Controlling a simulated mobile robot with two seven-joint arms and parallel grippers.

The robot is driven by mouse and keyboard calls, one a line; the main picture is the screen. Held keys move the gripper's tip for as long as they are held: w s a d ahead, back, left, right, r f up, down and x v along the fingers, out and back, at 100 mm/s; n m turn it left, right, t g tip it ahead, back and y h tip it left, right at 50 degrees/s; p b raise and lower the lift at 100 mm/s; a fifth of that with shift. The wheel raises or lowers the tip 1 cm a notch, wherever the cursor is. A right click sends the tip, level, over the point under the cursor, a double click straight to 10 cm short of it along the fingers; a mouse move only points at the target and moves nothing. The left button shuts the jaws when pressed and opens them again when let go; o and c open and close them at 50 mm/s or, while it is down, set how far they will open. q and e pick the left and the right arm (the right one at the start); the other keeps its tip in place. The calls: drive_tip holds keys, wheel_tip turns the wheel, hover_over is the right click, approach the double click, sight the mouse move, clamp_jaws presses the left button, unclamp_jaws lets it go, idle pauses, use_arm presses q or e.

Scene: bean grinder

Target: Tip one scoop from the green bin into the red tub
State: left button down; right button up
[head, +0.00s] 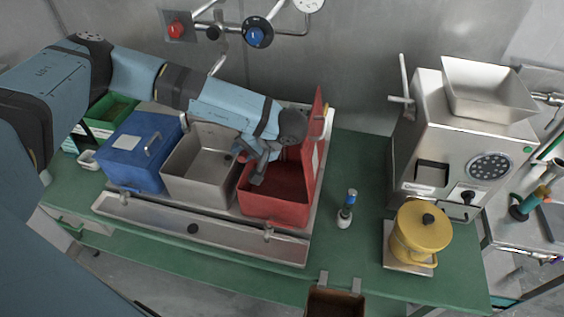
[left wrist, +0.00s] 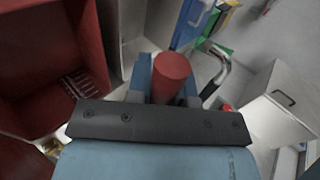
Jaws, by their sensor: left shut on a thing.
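The red tub (head: 275,207) stands at the right end of the row of bins, its red lid (head: 314,135) raised at its right side. The green bin (head: 112,108) is open at the far left, partly behind my left arm. My left gripper (head: 258,162) is low over the tub's left part. In the left wrist view, my left gripper (left wrist: 165,85) is shut on a red cylindrical piece (left wrist: 172,72). It looks like a handle, but I cannot tell if a scoop is attached. The tub (left wrist: 40,65) shows at left there. My right gripper is not in view.
A blue lidded bin (head: 130,155) and an open metal bin (head: 185,178) stand between green and red. A steel grinder (head: 455,150) and yellow pot (head: 422,235) are at right. A small bottle (head: 347,208) stands on the green counter, with bare room around it.

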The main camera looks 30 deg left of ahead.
use_arm(q)
drive_tip(key=shift+w+d+r+y, duration=0.1)
drive_tip(key=shift+d+r+y, duration=0.1)
drive_tip(key=shift+r+y, duration=0.4)
drive_tip(key=shift+r, duration=0.8)
drive_tip(key=shift+d+r+g+y, duration=0.2)
drive_tip(key=shift+r+g+y, duration=0.1)
drive_tip(key=shift+r+y, duration=0.55)
drive_tip(key=shift+d+r, duration=0.25)
drive_tip(key=shift+r, duration=0.1)
drive_tip(key=shift+w+d+r+y, duration=0.25)
drive_tip(key=shift+d+r+y, duration=0.15)
drive_tip(key=shift+y, duration=0.05)
drive_tip(key=r+y, duration=0.1)
drive_tip(key=r, duration=0.1)
drive_tip(key=d+r+y, duration=0.1)
drive_tip(key=r, duration=0.1)
drive_tip(key=shift+g, duration=0.3)
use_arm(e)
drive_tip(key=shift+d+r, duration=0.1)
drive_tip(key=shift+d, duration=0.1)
